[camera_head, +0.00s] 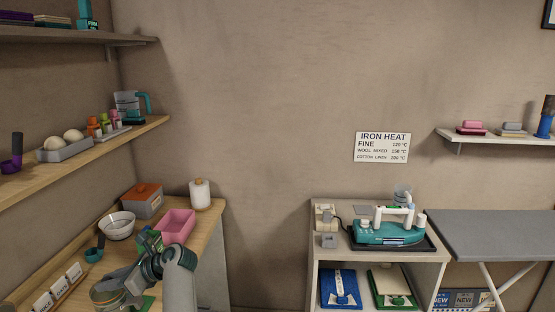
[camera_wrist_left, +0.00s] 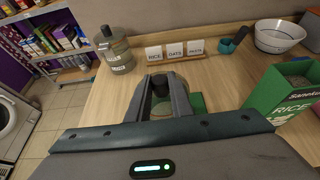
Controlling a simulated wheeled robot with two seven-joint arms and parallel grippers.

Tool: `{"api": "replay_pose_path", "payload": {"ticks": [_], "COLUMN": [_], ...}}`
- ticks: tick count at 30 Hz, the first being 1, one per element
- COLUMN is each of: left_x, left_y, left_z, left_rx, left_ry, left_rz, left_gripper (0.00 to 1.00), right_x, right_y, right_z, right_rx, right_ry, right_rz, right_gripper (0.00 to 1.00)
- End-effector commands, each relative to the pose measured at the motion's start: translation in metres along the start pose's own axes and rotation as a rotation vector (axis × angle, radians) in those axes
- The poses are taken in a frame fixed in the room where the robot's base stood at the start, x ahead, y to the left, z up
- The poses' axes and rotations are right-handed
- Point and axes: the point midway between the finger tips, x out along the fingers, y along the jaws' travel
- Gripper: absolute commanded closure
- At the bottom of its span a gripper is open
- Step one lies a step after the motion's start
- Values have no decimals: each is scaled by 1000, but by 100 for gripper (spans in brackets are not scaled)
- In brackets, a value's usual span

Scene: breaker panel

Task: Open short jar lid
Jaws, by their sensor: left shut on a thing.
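The short jar (camera_head: 108,296) shows at the bottom left of the head view, a wide clear jar low on the wooden counter. My left gripper (camera_head: 128,282) is over it, reaching down from the right. In the left wrist view my left gripper (camera_wrist_left: 163,88) is shut on the dark knob of the lid (camera_wrist_left: 161,84). Most of the jar and lid is hidden behind the fingers, so I cannot tell whether the lid is apart from the jar. My right gripper is in neither view.
A tall glass jar (camera_wrist_left: 114,52) and a rack of name cards (camera_wrist_left: 176,50) stand behind the gripper. A green rice box (camera_wrist_left: 286,92) is on the right. A white bowl (camera_head: 117,225) and pink bin (camera_head: 175,226) stand farther back. Counter left of the gripper is clear.

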Motion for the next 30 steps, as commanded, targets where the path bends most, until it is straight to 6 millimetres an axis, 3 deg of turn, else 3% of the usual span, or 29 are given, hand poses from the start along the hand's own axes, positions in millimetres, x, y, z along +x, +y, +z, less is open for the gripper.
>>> {"api": "replay_pose_path", "payload": {"ticks": [12, 30], "left_x": [1, 2], "left_y": [1, 1], "left_z": [11, 13], "left_rx": [1, 2], "left_ry": [149, 194], "left_rz": [2, 3], "left_gripper": [100, 100], "right_x": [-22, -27], "right_y": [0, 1], "right_z": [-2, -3], "right_rx": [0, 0], "right_ry": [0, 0], "right_rz": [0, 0], "right_gripper": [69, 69]}}
